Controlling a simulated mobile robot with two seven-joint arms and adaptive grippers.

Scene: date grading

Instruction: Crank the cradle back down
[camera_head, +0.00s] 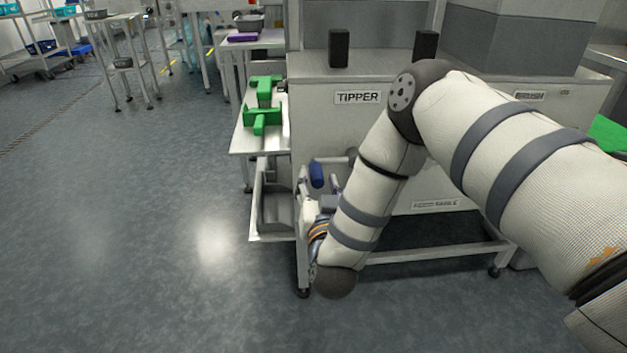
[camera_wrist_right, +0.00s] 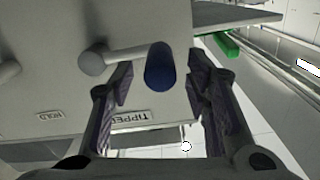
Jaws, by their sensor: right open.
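The crank has a blue grip (camera_head: 316,174) at the left end of the tipper cabinet (camera_head: 358,125). In the right wrist view the grip (camera_wrist_right: 160,66) stands at the end of a grey crank arm (camera_wrist_right: 125,52) that runs left to a round hub (camera_wrist_right: 92,60). My right gripper (camera_wrist_right: 161,82) is open, one finger on each side of the blue grip; I cannot tell if either touches. In the head view my right gripper (camera_head: 325,192) is partly hidden by its arm. I cannot clearly identify the cradle. My left gripper is out of view.
Green fixtures (camera_head: 262,118) sit on a pale side shelf (camera_head: 246,138) left of the cabinet. A grey metal tray (camera_head: 272,212) hangs below it. Two black posts (camera_head: 339,48) stand on the cabinet top.

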